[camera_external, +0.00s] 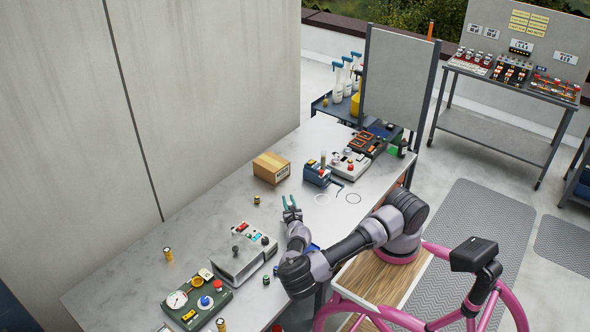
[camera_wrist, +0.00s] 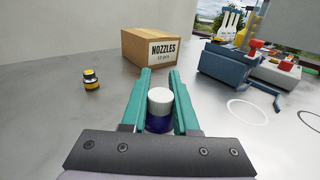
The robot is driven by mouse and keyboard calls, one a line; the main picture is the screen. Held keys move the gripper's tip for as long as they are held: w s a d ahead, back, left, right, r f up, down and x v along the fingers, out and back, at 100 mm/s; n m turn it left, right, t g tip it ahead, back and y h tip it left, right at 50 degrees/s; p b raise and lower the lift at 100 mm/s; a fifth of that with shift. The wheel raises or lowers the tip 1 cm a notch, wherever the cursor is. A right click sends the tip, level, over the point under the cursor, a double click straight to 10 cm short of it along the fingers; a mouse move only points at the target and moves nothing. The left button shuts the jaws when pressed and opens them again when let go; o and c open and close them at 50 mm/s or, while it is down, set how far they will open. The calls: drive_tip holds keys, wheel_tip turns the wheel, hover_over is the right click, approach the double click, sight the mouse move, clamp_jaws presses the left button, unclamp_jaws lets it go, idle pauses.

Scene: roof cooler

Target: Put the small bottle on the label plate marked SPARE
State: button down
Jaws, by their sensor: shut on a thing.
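A small bottle with a white ribbed cap (camera_wrist: 159,98) and a dark blue body (camera_wrist: 158,124) is between the teal fingers of my gripper (camera_wrist: 160,105) in the wrist view. The fingers are shut on it, one on each side, and the bottle looks upright. In the external view my gripper (camera_external: 291,203) is over the middle of the grey bench (camera_external: 205,203), and the bottle is hard to make out there. I cannot tell whether its base touches the bench. No plate reading SPARE is legible in either view.
A cardboard NOZZLES box (camera_wrist: 163,48) stands beyond my gripper. A yellow-and-black small container (camera_wrist: 91,79) stands to the left. A blue device (camera_external: 317,173) and two thin rings, one here (camera_wrist: 248,113), lie to the right. A grey box (camera_external: 244,252) and green control panel (camera_external: 197,303) are nearer.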

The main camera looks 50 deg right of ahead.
drive_tip(key=c, duration=0.7)
unclamp_jaws()
drive_tip(key=shift+f, duration=0.1)
drive_tip(key=v, duration=1.2)
